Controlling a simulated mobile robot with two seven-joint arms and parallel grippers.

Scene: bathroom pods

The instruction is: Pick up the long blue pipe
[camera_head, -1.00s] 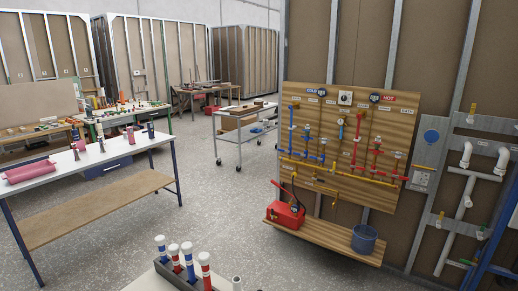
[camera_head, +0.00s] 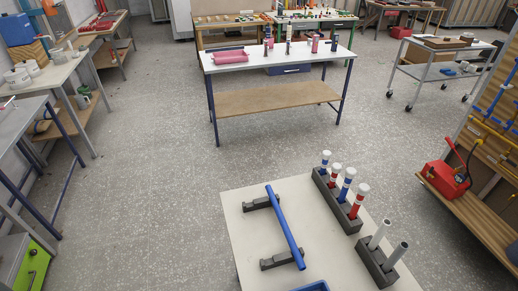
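The long blue pipe (camera_head: 285,227) lies across two dark grey cradles (camera_head: 261,202) on a pale table (camera_head: 241,232) at the bottom centre of the head view. One cradle is under its far part and the other (camera_head: 279,261) is under its near part. The pipe runs from upper left to lower right and nothing covers it. Neither of my grippers shows in the view.
To the pipe's right, a dark rack (camera_head: 335,200) holds upright red and blue pipes with white caps, and a second rack (camera_head: 377,263) holds grey pipes. Open floor (camera_head: 150,190) lies left of the table.

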